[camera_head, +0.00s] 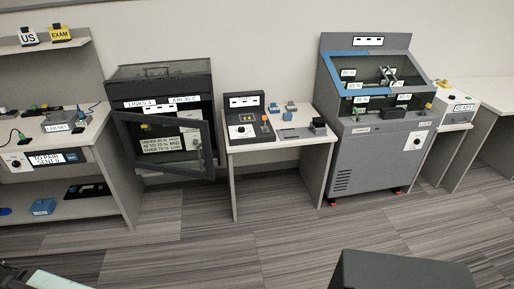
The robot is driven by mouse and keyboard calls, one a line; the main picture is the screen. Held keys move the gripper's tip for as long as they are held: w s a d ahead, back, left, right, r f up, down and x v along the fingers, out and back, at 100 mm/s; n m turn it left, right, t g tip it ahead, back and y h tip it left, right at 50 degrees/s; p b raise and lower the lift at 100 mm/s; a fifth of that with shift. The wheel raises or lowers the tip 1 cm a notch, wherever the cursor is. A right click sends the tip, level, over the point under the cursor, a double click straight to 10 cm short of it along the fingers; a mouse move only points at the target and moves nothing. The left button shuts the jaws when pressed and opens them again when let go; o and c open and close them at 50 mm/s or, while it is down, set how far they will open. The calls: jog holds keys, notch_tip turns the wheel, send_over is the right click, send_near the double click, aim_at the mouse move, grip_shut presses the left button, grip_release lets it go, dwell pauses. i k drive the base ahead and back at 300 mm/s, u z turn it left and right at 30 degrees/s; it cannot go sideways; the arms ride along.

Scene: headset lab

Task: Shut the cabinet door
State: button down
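The dark cabinet (160,86) stands on the left, between a shelved bench and a small table. Its framed door (158,119) has a see-through pane, with a white sign of several text lines showing in it. The door stands partly open. Its left side lies close to the cabinet's left edge, and its right side stands out toward me, so it appears hinged on the left. Part of the cabinet's inside shows past the door's right edge. My gripper cannot be made out in this view, and nothing is seen touching the door.
The shelved bench (65,137) is close to the cabinet's left. The small table (285,146) with a control box (245,115) is close to its right. A large grey machine (370,155) stands farther right. The striped floor (200,235) in front is clear.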

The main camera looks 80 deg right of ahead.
aim_at(118, 117)
jog(key=u, duration=1.25)
jog(key=k, duration=0.15)
jog(key=z, duration=1.9)
jog(key=i, duration=1.45)
jog(key=u, duration=0.45)
jog(key=k, duration=0.65)
jog(key=u, duration=0.25)
jog(key=i, duration=0.65)
jog(key=z, duration=0.15)
